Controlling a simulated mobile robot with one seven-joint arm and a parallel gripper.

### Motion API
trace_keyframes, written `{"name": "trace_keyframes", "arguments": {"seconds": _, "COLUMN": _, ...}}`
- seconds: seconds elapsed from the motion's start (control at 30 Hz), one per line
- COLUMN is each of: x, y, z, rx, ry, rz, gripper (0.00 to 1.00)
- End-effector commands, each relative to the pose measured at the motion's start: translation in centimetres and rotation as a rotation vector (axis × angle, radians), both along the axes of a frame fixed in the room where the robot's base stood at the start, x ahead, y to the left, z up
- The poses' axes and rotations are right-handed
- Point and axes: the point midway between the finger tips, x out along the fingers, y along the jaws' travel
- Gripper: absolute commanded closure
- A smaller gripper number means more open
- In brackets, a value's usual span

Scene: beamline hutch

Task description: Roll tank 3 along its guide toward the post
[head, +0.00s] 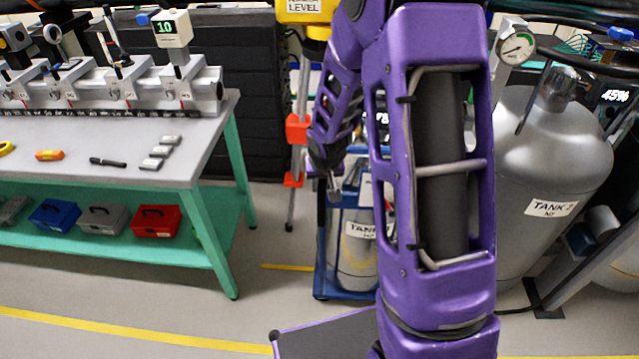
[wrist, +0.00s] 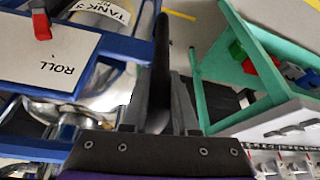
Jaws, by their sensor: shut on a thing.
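Tank 3 (head: 352,265) is a silver cylinder standing in a blue wheeled frame (head: 345,295), partly hidden behind my purple arm in the head view. In the wrist view the silver tank (wrist: 108,82) carries a label reading TANK 3. A white plate marked ROLL (wrist: 55,75) with a red piece is on the blue frame (wrist: 138,50). My gripper (wrist: 160,108) is shut on a black bar-shaped handle (wrist: 161,60) beside the frame. In the head view my gripper (head: 335,180) is small at the frame's upper left. I cannot make out the guide.
An upright pole with red clamps (head: 298,130) stands left of the frame, near a yellow LEVEL box (head: 305,10). A green-legged bench (head: 215,140) is at left. A larger silver tank (head: 545,150) stands at right. Floor between bench and frame is clear, with yellow lines.

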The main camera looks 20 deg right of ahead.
Motion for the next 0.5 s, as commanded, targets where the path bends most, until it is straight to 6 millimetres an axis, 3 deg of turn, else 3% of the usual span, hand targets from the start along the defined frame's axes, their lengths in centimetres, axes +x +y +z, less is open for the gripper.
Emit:
{"name": "trace_keyframes", "arguments": {"seconds": 0.07, "x": -0.12, "y": -0.45, "z": -0.02, "rx": -0.003, "ry": 0.003, "rz": -0.011, "gripper": 1.00}}
{"name": "trace_keyframes", "arguments": {"seconds": 0.1, "x": -0.13, "y": -0.48, "z": -0.02, "rx": -0.003, "ry": 0.003, "rz": -0.011, "gripper": 0.71}}
{"name": "trace_keyframes", "arguments": {"seconds": 0.27, "x": -0.13, "y": -0.47, "z": -0.01, "rx": -0.002, "ry": 0.004, "rz": -0.011, "gripper": 0.43}}
{"name": "trace_keyframes", "arguments": {"seconds": 0.5, "x": -0.11, "y": -0.40, "z": 0.01, "rx": -0.003, "ry": 0.003, "rz": -0.010, "gripper": 0.43}}
